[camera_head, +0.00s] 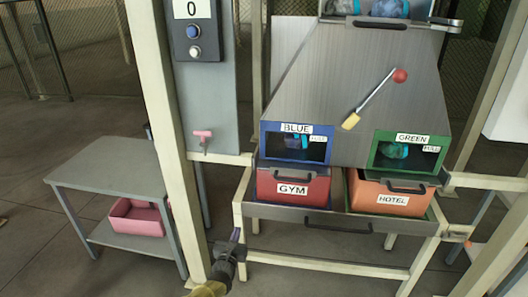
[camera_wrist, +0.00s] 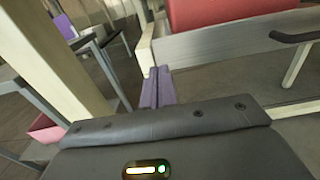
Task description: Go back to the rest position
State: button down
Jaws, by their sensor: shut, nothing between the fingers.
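My gripper (camera_head: 236,236) is low in the head view, in front of the left front leg of the metal stand. Its fingers are shut with nothing between them. In the wrist view the purple fingers (camera_wrist: 158,88) are together and point at the stand's frame. The gripper is apart from the bins and holds no bag.
The stand carries a red GYM bin (camera_head: 290,187) and an orange HOTEL bin (camera_head: 390,196) below BLUE (camera_head: 296,142) and GREEN (camera_head: 408,152) openings. A cream post (camera_head: 168,130) rises close left of my gripper. A grey side table (camera_head: 110,165) with a pink bin (camera_head: 138,218) stands left.

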jog(key=d+r+m+g+h, duration=0.2)
jog(key=d+m+g+h, duration=0.3)
jog(key=d, duration=0.5)
jog(key=d+r+m+g+h, duration=0.25)
jog(key=d+m, duration=0.45)
jog(key=d, duration=0.4)
jog(key=s+d+r+m+g+y, duration=0.1)
jog(key=s+d+r+m+g, duration=0.3)
jog(key=s+d+m+g, duration=0.6)
jog(key=s+d+r+m+t+y, duration=0.1)
jog(key=s+r+m+y, duration=0.45)
jog(key=s, duration=0.55)
jog(key=s+d+r+m+t+y, duration=0.1)
jog(key=s+r+m+y, duration=0.2)
jog(key=s+r+m, duration=0.65)
notch_tip(320, 180, up, 21)
jog(key=s+n+p, duration=0.1)
jog(key=n+p, duration=0.1)
jog(key=p, duration=2.1)
jog(key=shift+a+f, duration=0.2)
jog(key=shift+a, duration=0.1)
